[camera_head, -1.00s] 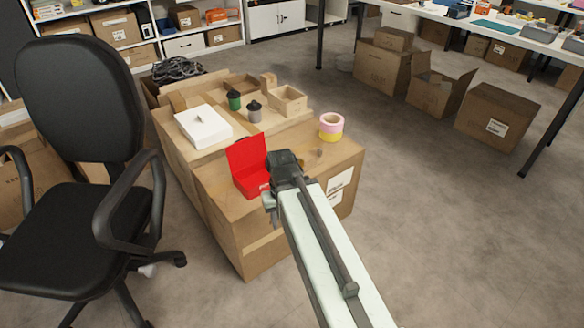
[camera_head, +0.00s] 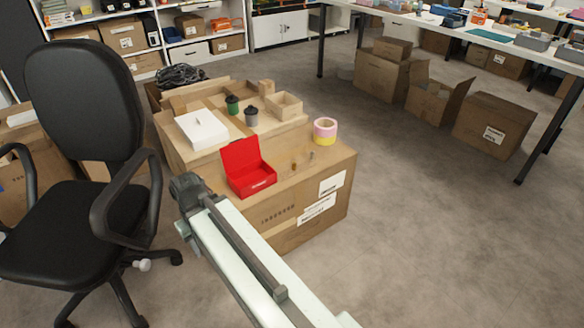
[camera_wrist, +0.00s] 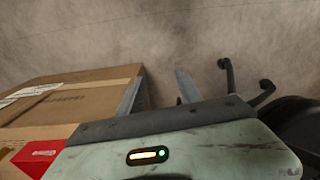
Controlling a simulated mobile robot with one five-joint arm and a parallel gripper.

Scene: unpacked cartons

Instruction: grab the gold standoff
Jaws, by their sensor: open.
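A small gold-brown upright piece, which looks like the gold standoff (camera_head: 293,165), stands on the front carton's top, right of the open red box (camera_head: 250,178). A small greyish piece (camera_head: 311,156) stands just behind and right of it. My gripper (camera_head: 186,188) is left of the front carton, beside the chair, well apart from the standoff. In the wrist view my gripper (camera_wrist: 158,92) has its two fingers spread with nothing between them. The red box (camera_wrist: 40,155) shows at lower left there; the standoff does not show.
A pink and yellow tape roll (camera_head: 325,131) stands behind the small pieces. The front carton (camera_head: 325,200) backs onto another carton bearing a white box (camera_head: 202,128), jars and a wooden tray (camera_head: 284,106). The black chair (camera_head: 85,110) is close on the left.

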